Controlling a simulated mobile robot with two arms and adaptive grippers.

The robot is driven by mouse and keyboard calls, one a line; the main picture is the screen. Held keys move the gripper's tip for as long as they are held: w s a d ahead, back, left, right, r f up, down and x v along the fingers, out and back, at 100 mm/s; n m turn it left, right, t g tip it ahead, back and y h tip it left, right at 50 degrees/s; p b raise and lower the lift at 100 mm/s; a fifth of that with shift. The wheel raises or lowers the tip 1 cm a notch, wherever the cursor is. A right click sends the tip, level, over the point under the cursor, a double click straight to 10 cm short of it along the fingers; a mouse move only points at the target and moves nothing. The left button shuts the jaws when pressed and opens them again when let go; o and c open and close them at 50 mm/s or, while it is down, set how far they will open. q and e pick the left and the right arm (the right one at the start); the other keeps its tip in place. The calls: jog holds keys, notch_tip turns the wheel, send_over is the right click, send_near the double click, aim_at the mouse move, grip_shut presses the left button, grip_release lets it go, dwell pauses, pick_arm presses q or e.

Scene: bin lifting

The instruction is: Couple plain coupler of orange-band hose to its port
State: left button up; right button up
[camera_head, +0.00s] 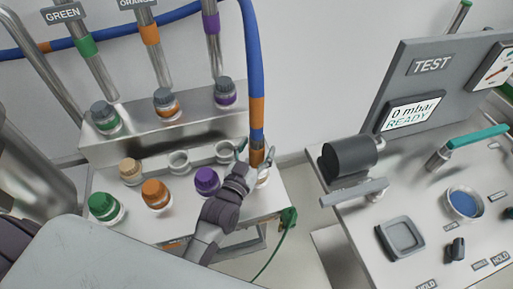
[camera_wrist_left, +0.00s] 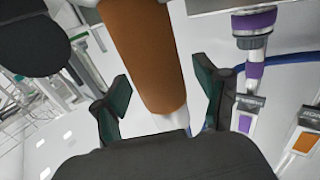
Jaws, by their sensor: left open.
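My left gripper (camera_head: 256,150) is open at the lower end of a blue hose (camera_head: 254,60) with an orange band (camera_head: 257,112). Its fingers stand on either side of the hose end. In the left wrist view a large orange section (camera_wrist_left: 145,50) of the hose lies between the spread fingers (camera_wrist_left: 162,100), with gaps beside it. The hose's lower end is partly hidden by the hand. The pipe under the orange label (camera_head: 150,35) ends in a grey-topped fitting with an orange ring (camera_head: 166,103). My right gripper is not in view.
Green (camera_head: 105,207), orange (camera_head: 156,194), purple (camera_head: 207,181) and tan (camera_head: 131,171) caps stand on the lower shelf. Green-ringed (camera_head: 104,118) and purple-ringed (camera_head: 225,93) fittings flank the orange one. A test bench (camera_head: 345,225) stands at the right, beyond a floor gap.

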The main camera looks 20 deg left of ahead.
pick_arm(q)
jog(key=shift+s, duration=0.15)
jog(key=s+a, duration=0.1)
jog(key=s, duration=1)
jog(key=shift+s+a, duration=0.15)
jog(key=shift+s, duration=0.2)
